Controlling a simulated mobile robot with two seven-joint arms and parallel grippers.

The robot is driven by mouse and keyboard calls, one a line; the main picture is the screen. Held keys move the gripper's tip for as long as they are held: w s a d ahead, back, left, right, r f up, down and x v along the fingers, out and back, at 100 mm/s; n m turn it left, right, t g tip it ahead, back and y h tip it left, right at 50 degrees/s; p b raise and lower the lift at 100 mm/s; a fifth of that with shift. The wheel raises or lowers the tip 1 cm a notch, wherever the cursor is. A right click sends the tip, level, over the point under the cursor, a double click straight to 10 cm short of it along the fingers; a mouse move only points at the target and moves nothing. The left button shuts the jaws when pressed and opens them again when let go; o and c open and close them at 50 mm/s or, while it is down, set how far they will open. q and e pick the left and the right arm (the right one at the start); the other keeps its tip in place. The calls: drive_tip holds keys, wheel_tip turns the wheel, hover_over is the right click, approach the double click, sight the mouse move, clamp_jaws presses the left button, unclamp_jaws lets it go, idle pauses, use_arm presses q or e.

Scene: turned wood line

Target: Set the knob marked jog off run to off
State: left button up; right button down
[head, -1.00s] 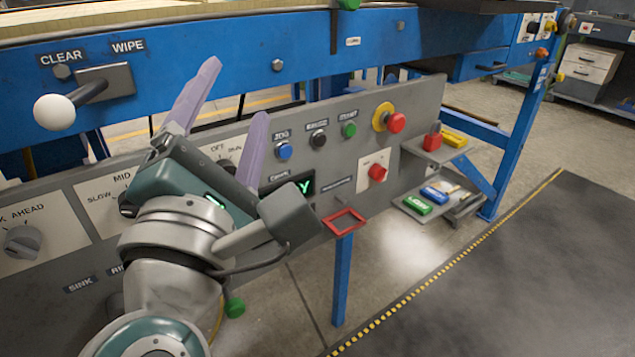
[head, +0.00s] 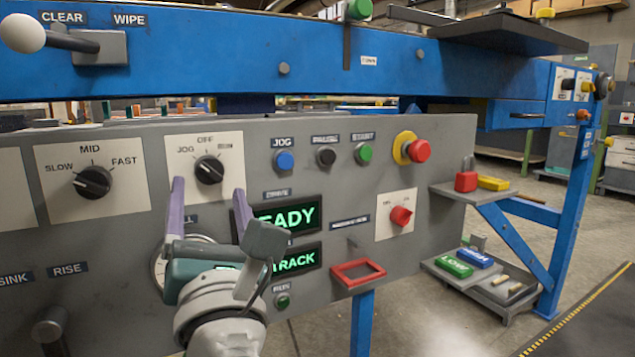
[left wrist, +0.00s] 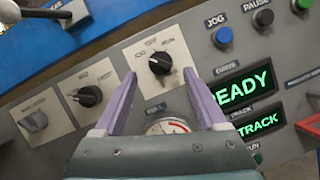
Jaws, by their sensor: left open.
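The jog-off-run knob (head: 208,170) is black and sits on a white plate (head: 232,187) on the grey panel. JOG and OFF are legible at its left and top; the right label is too small in the head view. It also shows in the left wrist view (left wrist: 159,64). I cannot read its pointer setting with certainty. My left gripper (head: 209,186) is open and empty, its two purple fingers pointing up at the panel just below the knob. In the left wrist view the fingertips (left wrist: 160,74) stand on either side of the knob, apart from it. My right gripper is not in view.
A slow-mid-fast knob (head: 92,183) is to the left. Blue JOG (head: 284,161), black PAUSE (head: 326,156) and green START (head: 363,153) buttons are to the right, with a red stop button (head: 419,151). A white-balled lever (head: 22,33) juts out at upper left. A round gauge (left wrist: 167,127) sits below.

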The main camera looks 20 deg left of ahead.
sight(210, 176)
use_arm(q)
drive_tip(key=shift+x, duration=1.9)
drive_tip(key=shift+d, duration=0.1)
clamp_jaws()
